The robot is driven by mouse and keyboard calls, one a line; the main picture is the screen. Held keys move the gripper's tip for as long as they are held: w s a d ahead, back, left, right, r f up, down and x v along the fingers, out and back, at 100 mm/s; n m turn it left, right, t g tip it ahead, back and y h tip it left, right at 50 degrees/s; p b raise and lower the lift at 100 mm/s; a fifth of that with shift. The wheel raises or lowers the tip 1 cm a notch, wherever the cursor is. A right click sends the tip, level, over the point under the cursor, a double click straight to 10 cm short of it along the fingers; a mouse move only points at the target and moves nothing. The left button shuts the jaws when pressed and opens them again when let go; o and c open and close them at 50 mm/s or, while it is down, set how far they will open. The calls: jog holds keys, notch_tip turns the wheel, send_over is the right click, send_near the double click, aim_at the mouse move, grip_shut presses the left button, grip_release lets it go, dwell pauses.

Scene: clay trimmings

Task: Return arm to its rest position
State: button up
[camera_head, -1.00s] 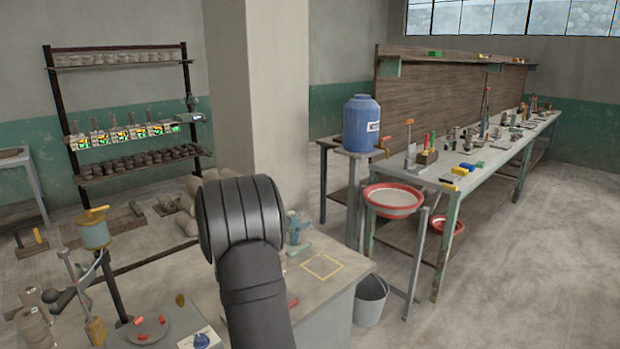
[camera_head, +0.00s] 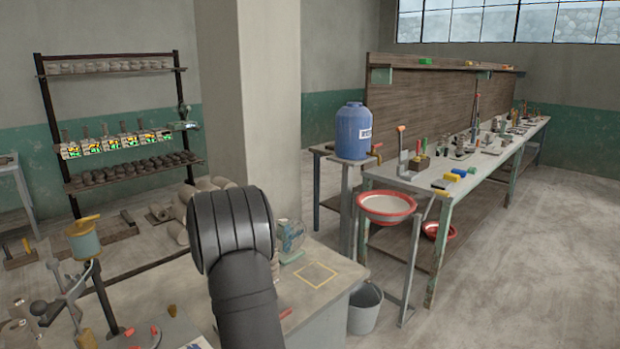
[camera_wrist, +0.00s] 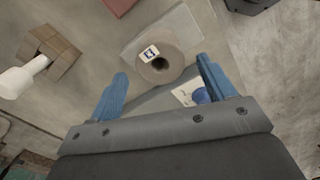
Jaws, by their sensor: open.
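My gripper (camera_wrist: 163,84) shows in the wrist view with two blue fingers spread wide apart and nothing held between them. Beyond the fingertips, lower down, is a round brown object with a central hole (camera_wrist: 178,72) and a small white-and-blue label. It appears apart from the fingers. In the head view my dark arm rises in front of the table (camera_head: 325,292), and my gripper is not visible there.
A yellow square outline (camera_head: 316,274) marks the table's right part, beside a small fan-like item (camera_head: 291,236). Red pieces and a balance-like stand (camera_head: 84,244) are at the left. A grey bucket (camera_head: 364,308) stands on the floor. A pillar (camera_head: 249,100) rises behind.

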jog(key=shift+f, duration=0.1)
notch_tip(320, 180, down, 3)
jog(key=shift+f, duration=0.1)
jog(key=shift+w+r, duration=0.1)
jog(key=shift+r, duration=0.15)
notch_tip(320, 180, up, 11)
notch_tip(320, 180, down, 12)
jog(key=shift+f, duration=0.15)
jog(key=r, duration=0.5)
jog(key=shift+d, duration=0.25)
jog(key=s+d+r, duration=0.2)
jog(key=d+r, duration=0.5)
jog(key=d, duration=0.4)
jog(key=s+a+r+m, duration=0.2)
jog(key=a+m, duration=0.3)
jog(key=a, duration=1.9)
jog(key=s+a+f, duration=0.1)
jog(key=a+f, duration=0.1)
jog(key=a, duration=0.1)
jog(key=a+f, duration=0.2)
jog(key=a, duration=0.2)
jog(key=s+a+f, duration=0.1)
jog(key=a+f, duration=0.1)
jog(key=a, duration=0.2)
jog(key=shift+s+f, duration=0.2)
jog(key=shift+s, duration=0.15)
